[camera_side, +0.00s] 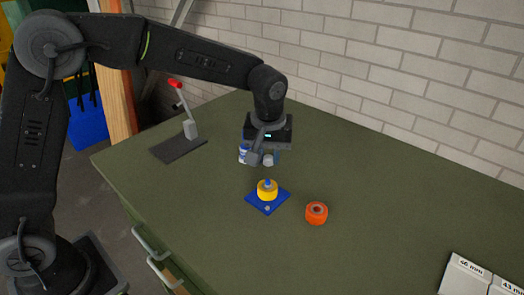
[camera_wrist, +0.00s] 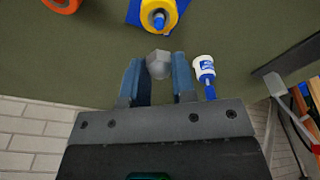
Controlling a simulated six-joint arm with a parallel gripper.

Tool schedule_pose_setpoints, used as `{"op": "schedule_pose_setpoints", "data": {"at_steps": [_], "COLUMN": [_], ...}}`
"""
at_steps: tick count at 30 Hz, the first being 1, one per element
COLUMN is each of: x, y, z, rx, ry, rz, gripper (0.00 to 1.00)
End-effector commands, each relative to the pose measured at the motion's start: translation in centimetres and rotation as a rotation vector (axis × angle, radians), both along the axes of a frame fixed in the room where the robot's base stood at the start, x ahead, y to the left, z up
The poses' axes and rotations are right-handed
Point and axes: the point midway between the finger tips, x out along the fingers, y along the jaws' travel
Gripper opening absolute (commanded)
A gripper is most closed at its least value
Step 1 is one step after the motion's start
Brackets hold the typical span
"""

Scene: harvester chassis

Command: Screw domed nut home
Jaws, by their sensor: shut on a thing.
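The domed nut (camera_wrist: 159,65) is grey with flat hex sides. My gripper (camera_wrist: 158,70) is shut on it, with one blue finger on each side. In the side view my gripper (camera_side: 263,158) holds the nut above the bench, a little behind and above the blue plate (camera_side: 254,199). On that plate sits a yellow ring (camera_side: 267,193) with a blue stud (camera_side: 267,183) standing up in its centre. In the wrist view the yellow ring (camera_wrist: 146,18) and the stud (camera_wrist: 158,20) are at the top edge, apart from the nut.
An orange ring (camera_side: 316,216) lies right of the plate. A white and blue bottle (camera_side: 243,154) stands close behind my gripper. A red-tipped lever stand (camera_side: 190,128) is at the back left, and labelled boxes (camera_side: 468,278) at the front right. The green bench between is clear.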

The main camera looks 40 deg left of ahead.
Motion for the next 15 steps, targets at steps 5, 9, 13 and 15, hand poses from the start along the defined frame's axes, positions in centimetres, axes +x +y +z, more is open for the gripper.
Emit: {"op": "schedule_pose_setpoints", "data": {"at_steps": [5, 9, 13, 15], "x": [0.0, 0.0, -0.1, 0.0], "y": [0.0, 0.0, 0.0, 0.0], "z": [-0.2, -1.2, -2.4, -3.0], "rx": [0.0, 0.001, 0.001, 0.0], "ry": [0.0, 0.002, 0.002, 0.0], "rz": [0.013, 0.012, 0.013, 0.013], "gripper": [0.02, 0.02, 0.02, 0.02]}}
